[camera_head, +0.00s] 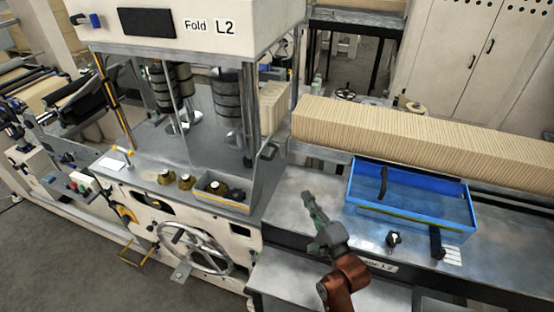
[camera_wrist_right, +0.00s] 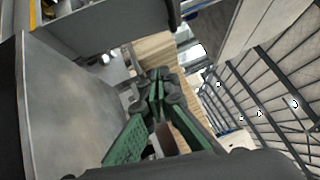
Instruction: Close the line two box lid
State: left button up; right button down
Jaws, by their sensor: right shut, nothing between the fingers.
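A blue box (camera_head: 463,214) sits on the grey metal bench at the right, beside the long kraft paper stack. I look into it from above, and a dark handle-like piece (camera_head: 383,182) shows at its far left. I cannot tell clearly which part is its lid. A label ending in L2 (camera_head: 381,265) is on the bench front below it. My right gripper (camera_head: 309,198) is shut and empty, over the bench to the left of the box and apart from it. Its green fingers also show together in the right wrist view (camera_wrist_right: 157,82). My left gripper is out of view.
The long kraft stack (camera_head: 430,140) runs behind the box.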

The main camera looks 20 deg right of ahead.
pick_arm(q)
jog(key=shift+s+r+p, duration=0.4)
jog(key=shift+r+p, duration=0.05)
jog(key=shift+p, duration=0.25)
pick_arm(e)
jog(key=w+a+r, duration=0.2)
jog(key=w+r, duration=0.1)
jog(key=w, duration=0.3)
jog(key=w+a+r+m+t, duration=0.1)
jog(key=w+a+r, duration=0.2)
jog(key=w, duration=0.3)
jog(key=shift+a, duration=0.15)
